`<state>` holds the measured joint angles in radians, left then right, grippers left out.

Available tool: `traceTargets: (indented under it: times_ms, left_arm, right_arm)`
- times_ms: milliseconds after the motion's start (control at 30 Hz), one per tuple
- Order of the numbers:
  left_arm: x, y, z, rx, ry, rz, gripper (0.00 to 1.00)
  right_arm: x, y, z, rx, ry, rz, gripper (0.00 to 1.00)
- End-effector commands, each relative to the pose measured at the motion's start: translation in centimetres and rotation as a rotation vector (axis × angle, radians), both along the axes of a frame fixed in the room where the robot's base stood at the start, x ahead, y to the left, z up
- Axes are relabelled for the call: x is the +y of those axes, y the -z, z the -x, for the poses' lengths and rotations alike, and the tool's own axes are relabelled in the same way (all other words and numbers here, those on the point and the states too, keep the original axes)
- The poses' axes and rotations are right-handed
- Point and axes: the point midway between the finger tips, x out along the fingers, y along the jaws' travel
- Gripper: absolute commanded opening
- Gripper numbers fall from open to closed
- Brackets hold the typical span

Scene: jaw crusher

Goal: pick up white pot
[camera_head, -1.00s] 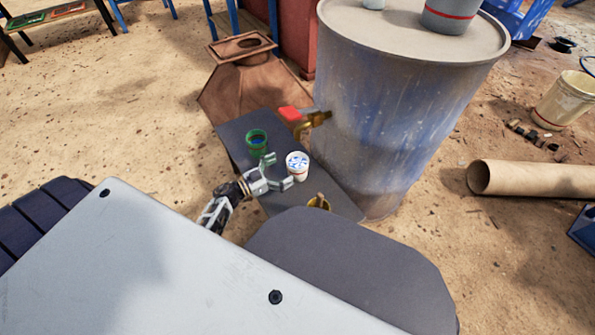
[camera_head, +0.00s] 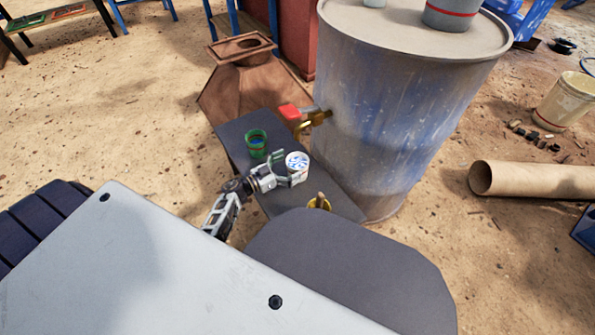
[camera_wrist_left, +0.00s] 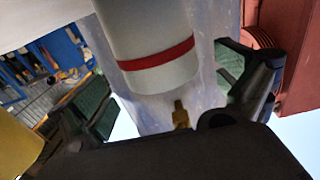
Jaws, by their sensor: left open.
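The white pot (camera_head: 298,160) has a blue and white pattern inside its top and stands on a small dark grey table (camera_head: 344,202). In the left wrist view the pot (camera_wrist_left: 150,40) is pale with a red band and lies between the two fingers. My left gripper (camera_head: 281,169) is open, with its fingers on either side of the pot's near left side. In the left wrist view the gripper (camera_wrist_left: 163,86) shows gaps between its fingers and the pot. My right gripper is not in view.
A green cup (camera_head: 256,143) stands just behind and left of the gripper. A brass object (camera_head: 320,203) is at the table's near end. Sandy ground lies to the left.

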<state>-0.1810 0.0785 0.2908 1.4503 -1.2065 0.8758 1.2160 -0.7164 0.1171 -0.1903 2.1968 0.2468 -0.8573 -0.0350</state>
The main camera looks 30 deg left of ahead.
Motion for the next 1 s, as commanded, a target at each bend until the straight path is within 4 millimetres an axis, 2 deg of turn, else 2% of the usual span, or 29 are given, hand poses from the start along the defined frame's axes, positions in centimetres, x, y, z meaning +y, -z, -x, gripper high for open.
traceTargets:
  times_ms: [100, 433, 1000]
  left_arm:
    - [-0.4, 0.3, -0.8, -0.001, 0.0, 0.001, 1.0]
    - [-1.6, 0.2, -2.9, -0.001, 0.0, 0.0, 1.0]
    - [-1.7, 0.2, -3.1, -0.001, 0.0, -0.001, 0.99]
  right_arm:
    - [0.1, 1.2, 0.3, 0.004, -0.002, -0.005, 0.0]
    - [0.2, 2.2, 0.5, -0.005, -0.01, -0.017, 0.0]
    - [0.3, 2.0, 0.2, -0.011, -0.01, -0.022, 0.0]
